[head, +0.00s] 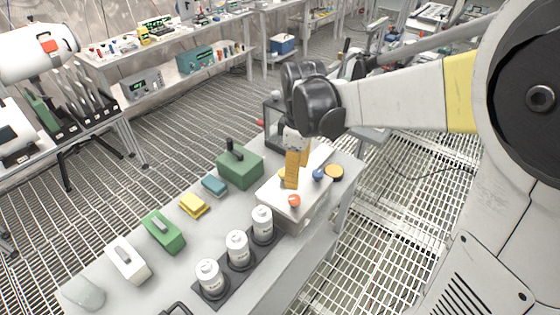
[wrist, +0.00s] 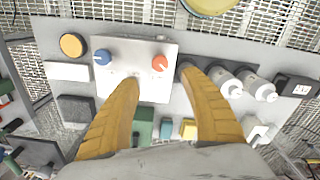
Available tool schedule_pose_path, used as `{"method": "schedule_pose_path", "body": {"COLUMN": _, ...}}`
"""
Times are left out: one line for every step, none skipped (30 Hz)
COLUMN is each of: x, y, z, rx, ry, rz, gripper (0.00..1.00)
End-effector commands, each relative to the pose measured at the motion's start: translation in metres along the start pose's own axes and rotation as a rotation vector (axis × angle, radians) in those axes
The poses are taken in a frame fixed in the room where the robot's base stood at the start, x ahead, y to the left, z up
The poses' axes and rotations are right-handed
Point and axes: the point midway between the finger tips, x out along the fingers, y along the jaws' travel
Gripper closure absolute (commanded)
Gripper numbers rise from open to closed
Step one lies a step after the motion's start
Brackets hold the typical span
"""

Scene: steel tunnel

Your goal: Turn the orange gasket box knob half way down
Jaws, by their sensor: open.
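The white gasket box (head: 312,213) stands at the right end of the grey table, with two knobs on its top face. Its orange knob (head: 294,201) is at the near side, and its blue knob (head: 317,174) is farther back. In the wrist view the box (wrist: 135,85) shows the blue knob (wrist: 102,57) left and the orange knob (wrist: 160,63) right. My gripper (head: 291,186) has yellow fingers and is above the box. In the wrist view my gripper (wrist: 159,76) is open and empty, with the orange knob between and just beyond its fingertips. Contact cannot be told.
White canisters (head: 238,248) stand in a dark rack beside the box. A green box (head: 239,167) with a black handle, a teal block (head: 214,186) and a yellow block (head: 193,205) lie to the left. A round yellow disc (head: 334,171) lies behind the box.

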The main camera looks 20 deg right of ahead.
Motion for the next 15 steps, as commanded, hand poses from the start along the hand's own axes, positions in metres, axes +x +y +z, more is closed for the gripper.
{"method": "schedule_pose_path", "body": {"x": 0.004, "y": 0.001, "z": -0.001, "rx": -0.008, "ry": -0.003, "rz": -0.004, "gripper": 0.46}}
{"method": "schedule_pose_path", "body": {"x": 0.006, "y": 0.001, "z": -0.001, "rx": -0.011, "ry": -0.004, "rz": -0.006, "gripper": 0.46}}
{"method": "schedule_pose_path", "body": {"x": 0.011, "y": 0.001, "z": -0.001, "rx": -0.013, "ry": -0.005, "rz": -0.007, "gripper": 0.46}}
{"method": "schedule_pose_path", "body": {"x": 0.015, "y": 0.001, "z": -0.001, "rx": -0.013, "ry": -0.005, "rz": -0.007, "gripper": 0.46}}
{"method": "schedule_pose_path", "body": {"x": 0.019, "y": 0.001, "z": -0.001, "rx": -0.013, "ry": -0.005, "rz": -0.006, "gripper": 0.46}}
{"method": "schedule_pose_path", "body": {"x": 0.027, "y": 0.001, "z": -0.001, "rx": -0.012, "ry": -0.004, "rz": -0.006, "gripper": 0.46}}
{"method": "schedule_pose_path", "body": {"x": 0.033, "y": 0.001, "z": -0.001, "rx": -0.012, "ry": -0.004, "rz": -0.006, "gripper": 0.46}}
{"method": "schedule_pose_path", "body": {"x": 0.039, "y": 0.001, "z": -0.001, "rx": -0.011, "ry": -0.004, "rz": -0.006, "gripper": 0.46}}
{"method": "schedule_pose_path", "body": {"x": 0.048, "y": 0.001, "z": -0.001, "rx": -0.011, "ry": -0.004, "rz": -0.006, "gripper": 0.46}}
{"method": "schedule_pose_path", "body": {"x": 0.054, "y": 0.001, "z": -0.001, "rx": -0.011, "ry": -0.004, "rz": -0.005, "gripper": 0.46}}
{"method": "schedule_pose_path", "body": {"x": 0.061, "y": 0.001, "z": -0.001, "rx": -0.011, "ry": -0.004, "rz": -0.005, "gripper": 0.46}}
{"method": "schedule_pose_path", "body": {"x": 0.069, "y": 0.001, "z": 0.000, "rx": -0.011, "ry": -0.004, "rz": -0.005, "gripper": 0.46}}
{"method": "schedule_pose_path", "body": {"x": 0.074, "y": 0.001, "z": -0.001, "rx": -0.010, "ry": -0.004, "rz": -0.005, "gripper": 0.46}}
{"method": "schedule_pose_path", "body": {"x": 0.080, "y": 0.001, "z": -0.001, "rx": -0.010, "ry": -0.004, "rz": -0.005, "gripper": 0.46}}
{"method": "schedule_pose_path", "body": {"x": 0.086, "y": 0.001, "z": -0.001, "rx": -0.010, "ry": -0.004, "rz": -0.005, "gripper": 0.46}}
